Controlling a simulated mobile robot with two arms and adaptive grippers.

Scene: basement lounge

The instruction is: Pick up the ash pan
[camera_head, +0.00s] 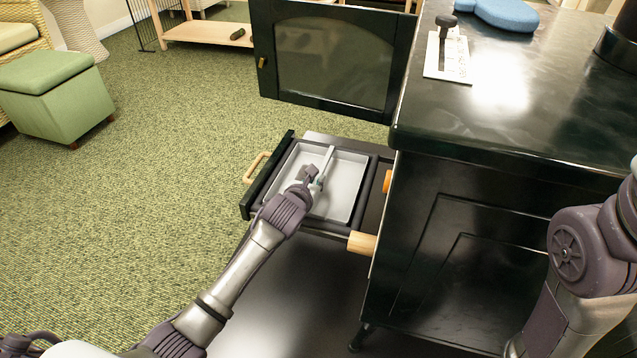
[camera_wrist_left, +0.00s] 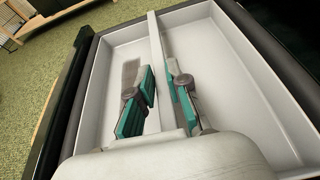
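The ash pan (camera_head: 343,191) is a shallow light-grey tray with a thin bar handle across its middle. It sits in a pulled-out dark drawer (camera_head: 256,184) low on the black stove; it also shows in the left wrist view (camera_wrist_left: 230,77). My left gripper (camera_head: 316,178) reaches down over the pan. In the left wrist view its teal-padded fingers (camera_wrist_left: 160,87) lie close on both sides of the bar handle and appear shut on it. The pan rests level in the drawer. My right arm shows at the right edge, its gripper outside the view.
The black stove (camera_head: 480,110) stands to the right. Its glazed door (camera_head: 330,55) hangs open behind the drawer. Wooden knobs (camera_head: 362,243) stick out beside the drawer. A green ottoman (camera_head: 55,95) is far left. The green carpet (camera_head: 150,190) left of the drawer is clear.

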